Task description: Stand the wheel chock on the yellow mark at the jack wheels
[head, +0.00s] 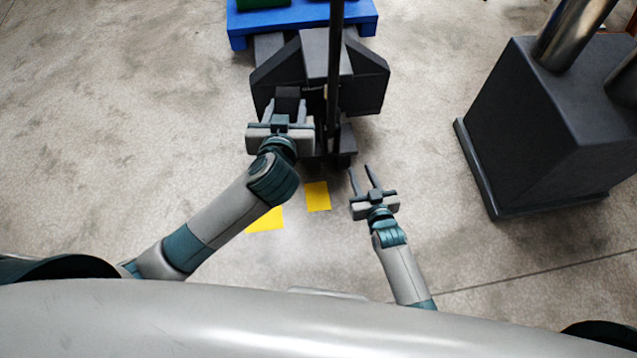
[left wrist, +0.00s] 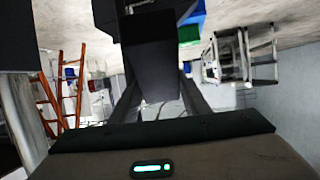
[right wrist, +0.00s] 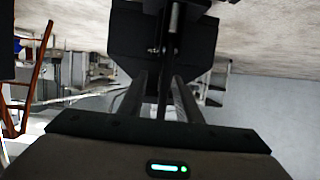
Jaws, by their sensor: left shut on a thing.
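My left gripper (head: 286,107) is shut on a dark block, which I take to be the wheel chock (head: 287,92), held in front of the jack. The chock (left wrist: 151,70) also fills the space between the fingers in the left wrist view. The dark pallet jack (head: 368,84) stands at the top centre with its upright handle. Its wheels (head: 343,160) are low and partly hidden. One yellow mark (head: 317,196) lies on the floor near them. A second yellow patch (head: 266,221) is partly covered by my left arm. My right gripper (head: 361,171) is open and empty, right of the jack wheels.
A blue pallet (head: 300,18) lies behind the jack. A large dark machine base (head: 545,130) with metal columns stands at the right. Bare concrete floor is open at the left and between the jack and the machine. An orange ladder (left wrist: 70,90) shows in the left wrist view.

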